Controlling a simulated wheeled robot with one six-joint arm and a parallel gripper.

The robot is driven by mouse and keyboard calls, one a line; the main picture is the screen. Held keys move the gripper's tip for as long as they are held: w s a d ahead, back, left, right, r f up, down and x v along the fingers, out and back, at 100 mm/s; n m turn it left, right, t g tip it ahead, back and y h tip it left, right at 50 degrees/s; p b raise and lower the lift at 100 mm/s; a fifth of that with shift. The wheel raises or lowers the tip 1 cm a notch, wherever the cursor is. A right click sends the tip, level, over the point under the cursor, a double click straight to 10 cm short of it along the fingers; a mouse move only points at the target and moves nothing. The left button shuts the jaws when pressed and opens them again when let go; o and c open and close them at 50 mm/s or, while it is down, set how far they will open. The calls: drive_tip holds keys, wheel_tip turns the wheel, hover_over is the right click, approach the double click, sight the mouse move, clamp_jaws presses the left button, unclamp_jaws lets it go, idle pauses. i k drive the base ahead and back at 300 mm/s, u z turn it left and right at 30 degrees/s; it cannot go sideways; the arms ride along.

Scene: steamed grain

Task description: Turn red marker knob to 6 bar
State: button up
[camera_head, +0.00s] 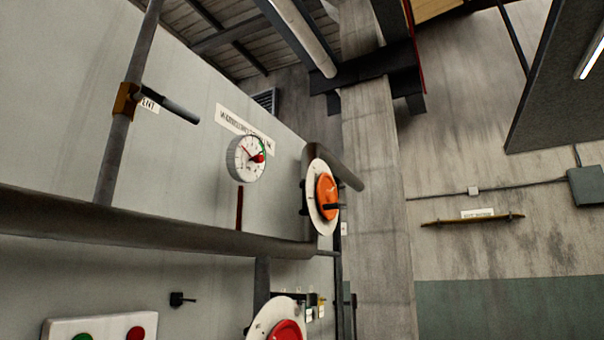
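A round white pressure gauge (243,160) is mounted on the pale wall panel, left of the picture's middle. A small red knob (257,158) sits on its face, right of centre. A green arc runs along the dial's upper right edge, and a thin red pointer reaches to the upper left. The dial's numbers are too small to read, so I cannot tell which value the red knob marks. My gripper is not in this view, and nothing touches the gauge.
An orange handwheel (327,196) stands out right of the gauge. A thick horizontal pipe (150,229) runs below it. A dark lever (178,112) juts from a vertical pipe at the left. A red handwheel (286,331) and a button box (60,326) are lower down.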

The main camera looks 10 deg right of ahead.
sight(258, 157)
drive_tip(key=z, duration=0.05)
drive_tip(key=i, duration=1)
drive_tip(key=u, duration=0.15)
